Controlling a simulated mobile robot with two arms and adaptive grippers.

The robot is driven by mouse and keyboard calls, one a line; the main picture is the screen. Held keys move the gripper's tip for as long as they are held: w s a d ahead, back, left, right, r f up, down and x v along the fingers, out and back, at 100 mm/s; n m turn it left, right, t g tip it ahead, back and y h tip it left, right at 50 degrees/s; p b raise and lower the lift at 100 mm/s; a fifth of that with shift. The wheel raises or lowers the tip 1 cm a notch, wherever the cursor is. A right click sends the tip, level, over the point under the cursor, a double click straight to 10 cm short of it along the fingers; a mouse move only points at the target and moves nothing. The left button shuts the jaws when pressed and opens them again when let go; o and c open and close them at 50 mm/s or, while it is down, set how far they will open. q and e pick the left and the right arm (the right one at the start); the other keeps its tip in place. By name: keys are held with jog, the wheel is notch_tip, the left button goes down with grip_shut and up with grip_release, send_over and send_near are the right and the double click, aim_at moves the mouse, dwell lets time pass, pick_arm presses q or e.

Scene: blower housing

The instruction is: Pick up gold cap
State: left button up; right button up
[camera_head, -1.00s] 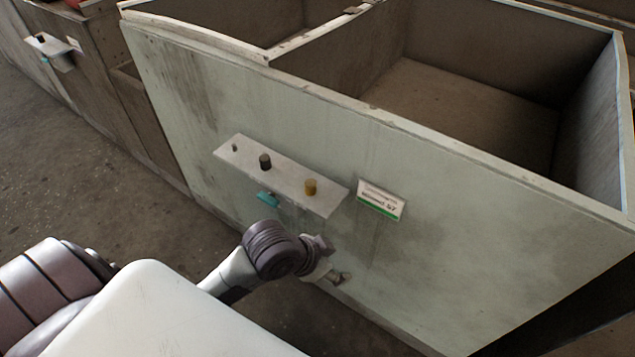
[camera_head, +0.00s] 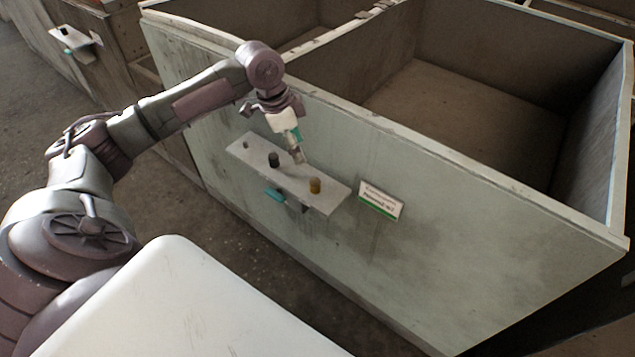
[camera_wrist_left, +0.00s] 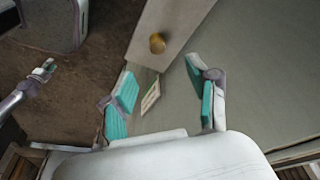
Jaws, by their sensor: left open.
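The gold cap (camera_head: 315,185) is a small gold cylinder standing upright at the near right end of a grey shelf (camera_head: 326,202) on the bin's front wall. In the left wrist view the gold cap (camera_wrist_left: 157,43) shows from above on the shelf, ahead of the fingers. My left gripper (camera_head: 298,157) is above the shelf, up and left of the gold cap in the head view. Its teal-padded fingers (camera_wrist_left: 160,88) are spread, with nothing between them, apart from the cap. My right gripper (camera_wrist_left: 44,71) appears far off at the left of the left wrist view, too small to judge.
A black cap (camera_head: 273,160) and a smaller dark peg (camera_head: 246,145) stand on the same shelf. A teal item (camera_head: 275,194) is under it. A white label (camera_head: 380,201) is on the wall to the right. The large bin (camera_head: 450,230) is open above.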

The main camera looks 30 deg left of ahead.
aim_at(315, 181)
pick_arm(q)
jog(key=x, duration=0.8)
jog(key=shift+d, duration=0.15)
jog(key=shift+d+x, duration=0.15)
jog(key=shift+x, duration=1.25)
jog(key=shift+d+x, duration=0.1)
jog(key=shift+x, duration=1.3)
jog(key=shift+r, duration=0.1)
jog(key=c, duration=1)
